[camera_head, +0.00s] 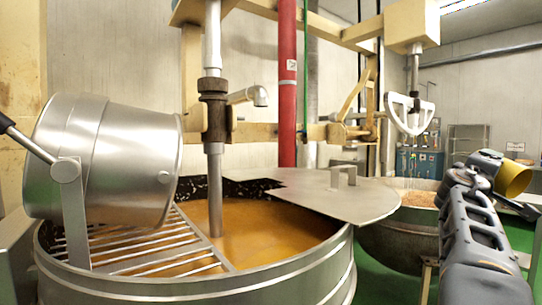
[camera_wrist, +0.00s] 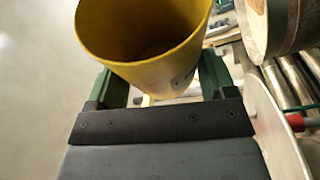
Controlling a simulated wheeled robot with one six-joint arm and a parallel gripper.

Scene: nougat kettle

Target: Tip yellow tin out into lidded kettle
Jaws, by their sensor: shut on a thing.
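The yellow tin (camera_wrist: 150,60) is held between the green fingers of my gripper (camera_wrist: 162,82), mouth facing the wrist camera. Its inside is brownish and shadowed; I cannot tell how much it holds. In the head view the tin (camera_head: 513,180) is at the far right, partly hidden by my arm, well away from the near kettle. The lidded kettle (camera_head: 345,262) stands in front, with a flat steel lid (camera_head: 335,198) with a handle over its right part. Its left part is open, showing an orange-brown mass (camera_head: 265,230) and a bar grate (camera_head: 150,245).
A tilted steel drum (camera_head: 105,160) hangs over the kettle's left side. A vertical shaft (camera_head: 214,130) enters the mass. A second kettle (camera_head: 395,238) with a white paddle (camera_head: 410,112) above stands behind to the right. Green floor shows between kettle and arm.

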